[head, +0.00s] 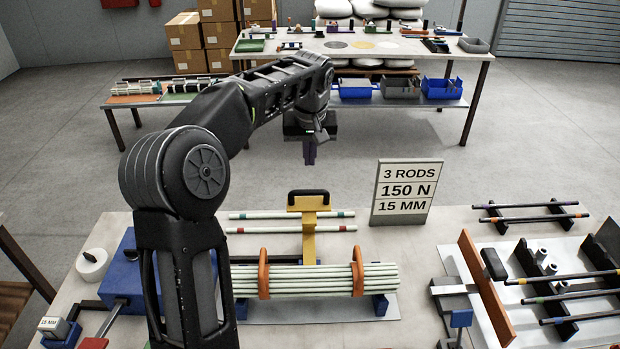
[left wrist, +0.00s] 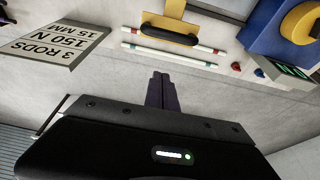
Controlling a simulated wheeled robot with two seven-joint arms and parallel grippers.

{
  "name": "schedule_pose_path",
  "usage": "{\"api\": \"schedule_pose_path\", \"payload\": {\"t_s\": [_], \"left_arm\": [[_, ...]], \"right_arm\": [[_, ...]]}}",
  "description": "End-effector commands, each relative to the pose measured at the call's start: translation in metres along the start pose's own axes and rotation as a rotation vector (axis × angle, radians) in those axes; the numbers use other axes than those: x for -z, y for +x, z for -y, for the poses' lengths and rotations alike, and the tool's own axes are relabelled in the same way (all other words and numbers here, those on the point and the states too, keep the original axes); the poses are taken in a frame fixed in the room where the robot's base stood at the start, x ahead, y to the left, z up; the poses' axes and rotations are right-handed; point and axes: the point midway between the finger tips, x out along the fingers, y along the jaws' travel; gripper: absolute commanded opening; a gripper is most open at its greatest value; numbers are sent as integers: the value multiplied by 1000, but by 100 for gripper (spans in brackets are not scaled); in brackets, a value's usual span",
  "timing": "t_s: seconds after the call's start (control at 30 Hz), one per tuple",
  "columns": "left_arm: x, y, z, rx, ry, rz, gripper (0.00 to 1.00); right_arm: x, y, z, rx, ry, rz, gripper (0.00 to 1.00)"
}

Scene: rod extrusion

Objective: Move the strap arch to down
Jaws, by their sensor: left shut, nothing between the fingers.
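A yellow upright arm with a black grip at its top, seemingly the strap arch (head: 309,228), stands behind a bundle of pale rods (head: 330,280). Two orange hoops (head: 264,275) sit around the bundle. The yellow piece also shows in the left wrist view (left wrist: 170,32), upper middle. My left gripper (head: 309,158) is above and beyond the table's far edge, behind the yellow piece and apart from it. Its dark fingers (left wrist: 161,88) are shut with nothing between them. My right gripper is not in view.
A sign (head: 404,192) reading 3 RODS, 150 N, 15 MM stands right of the yellow piece. Two loose pale rods (head: 260,230) lie behind the bundle. A rack with dark rods (head: 565,290) is at right. My left arm covers part of the table's left side.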

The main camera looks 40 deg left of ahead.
Motion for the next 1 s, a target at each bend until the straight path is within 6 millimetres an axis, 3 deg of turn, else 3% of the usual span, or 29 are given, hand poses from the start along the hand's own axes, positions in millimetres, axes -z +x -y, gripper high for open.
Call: {"api": "schedule_pose_path", "payload": {"t_s": [0.27, 0.6, 1.0], "left_arm": [[-1, 57, 0, 1, 1, 6, 0], [-35, 46, 0, -1, 1, 1, 0], [-38, 47, 0, -1, 1, 0, 0]], "right_arm": [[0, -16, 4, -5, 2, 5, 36], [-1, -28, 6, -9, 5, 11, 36], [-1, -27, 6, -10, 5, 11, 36]]}}
